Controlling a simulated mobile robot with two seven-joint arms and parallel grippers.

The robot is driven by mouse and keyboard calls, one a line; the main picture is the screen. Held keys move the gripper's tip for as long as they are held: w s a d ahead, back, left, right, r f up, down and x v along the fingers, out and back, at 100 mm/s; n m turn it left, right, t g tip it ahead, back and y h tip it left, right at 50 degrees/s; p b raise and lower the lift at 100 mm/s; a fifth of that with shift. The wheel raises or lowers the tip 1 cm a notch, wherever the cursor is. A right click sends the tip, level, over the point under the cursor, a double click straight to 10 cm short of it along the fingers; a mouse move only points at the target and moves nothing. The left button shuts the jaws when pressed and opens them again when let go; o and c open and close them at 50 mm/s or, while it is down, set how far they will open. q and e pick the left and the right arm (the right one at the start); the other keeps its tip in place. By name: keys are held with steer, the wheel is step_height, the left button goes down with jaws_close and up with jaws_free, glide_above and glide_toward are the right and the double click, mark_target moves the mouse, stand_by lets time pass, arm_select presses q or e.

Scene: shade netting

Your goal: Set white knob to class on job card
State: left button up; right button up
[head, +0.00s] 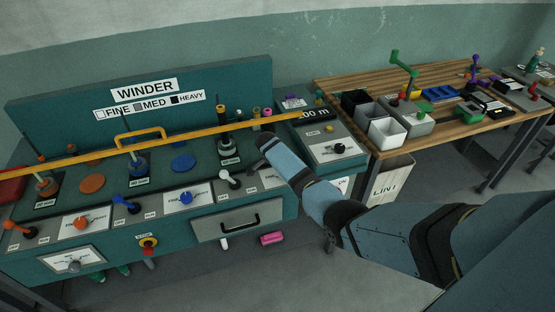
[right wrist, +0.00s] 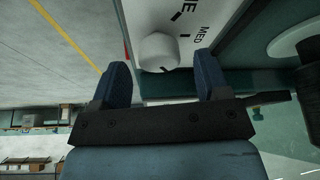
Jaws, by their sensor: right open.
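The white knob (right wrist: 160,52) shows in the right wrist view on a white dial plate (right wrist: 205,18) with the word MED and part of another word. Its pointer direction is hard to tell. My right gripper (right wrist: 163,76) is open, one finger on each side of the knob, with nothing held. The WINDER board (head: 146,88) carries a FINE, MED, HEAVY legend. I cannot pick out a readable job card. My left gripper is out of view.
The winder bench also has an orange knob (head: 81,223), a blue knob (head: 186,198) and a white lever (head: 229,179). A yellow bar (head: 75,157) runs across it. A drawer (head: 238,221) is below. A wooden table (head: 440,122) with bins stands right.

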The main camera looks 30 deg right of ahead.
steer(key=v, duration=1.2)
steer(key=shift+r, duration=0.2)
steer(key=shift+a+f, duration=0.1)
